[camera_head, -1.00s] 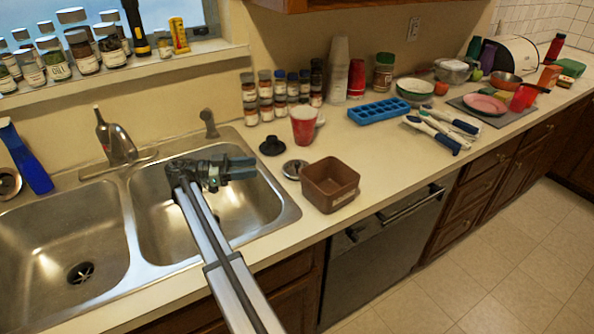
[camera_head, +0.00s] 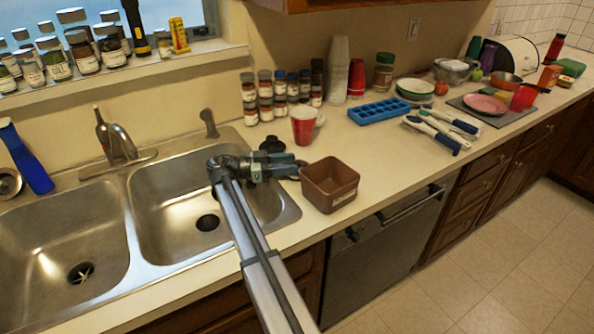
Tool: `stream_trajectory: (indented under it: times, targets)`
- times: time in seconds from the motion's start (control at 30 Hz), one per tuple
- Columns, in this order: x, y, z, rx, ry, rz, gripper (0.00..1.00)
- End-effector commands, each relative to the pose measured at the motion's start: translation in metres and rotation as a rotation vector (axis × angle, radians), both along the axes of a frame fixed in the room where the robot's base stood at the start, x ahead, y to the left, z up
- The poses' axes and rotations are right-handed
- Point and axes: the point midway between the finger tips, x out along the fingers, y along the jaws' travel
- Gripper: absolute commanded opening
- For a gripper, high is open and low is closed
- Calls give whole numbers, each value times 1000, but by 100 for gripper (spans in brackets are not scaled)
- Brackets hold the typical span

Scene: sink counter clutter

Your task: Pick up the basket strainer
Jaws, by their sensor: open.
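The basket strainer, a small round metal piece with a dark knob, lay on the counter just left of the brown box in the earlier frame. It is now almost wholly hidden behind my gripper. My gripper (camera_head: 297,167) reaches right across the rim of the right basin, with its fingers over the strainer's spot and close to the box. The jaws are open. Whether the fingers touch the strainer or straddle it cannot be told.
The brown square box (camera_head: 330,184) stands right of the fingers. A black stopper-like piece (camera_head: 271,145) and a red cup (camera_head: 303,126) are behind them. Spice jars (camera_head: 265,88) line the wall. A blue ice tray (camera_head: 379,109) lies farther right. The right basin (camera_head: 165,215) is empty.

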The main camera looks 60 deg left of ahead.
Motion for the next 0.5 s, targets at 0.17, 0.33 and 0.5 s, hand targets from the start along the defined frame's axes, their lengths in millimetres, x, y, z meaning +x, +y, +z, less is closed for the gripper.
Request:
stream_trajectory:
  times: [0.17,0.33,0.5]
  targets:
    - [7,-3,0,0,0,0,48]
    - [7,-3,0,0,0,0,44]
    - [7,-3,0,0,0,0,28]
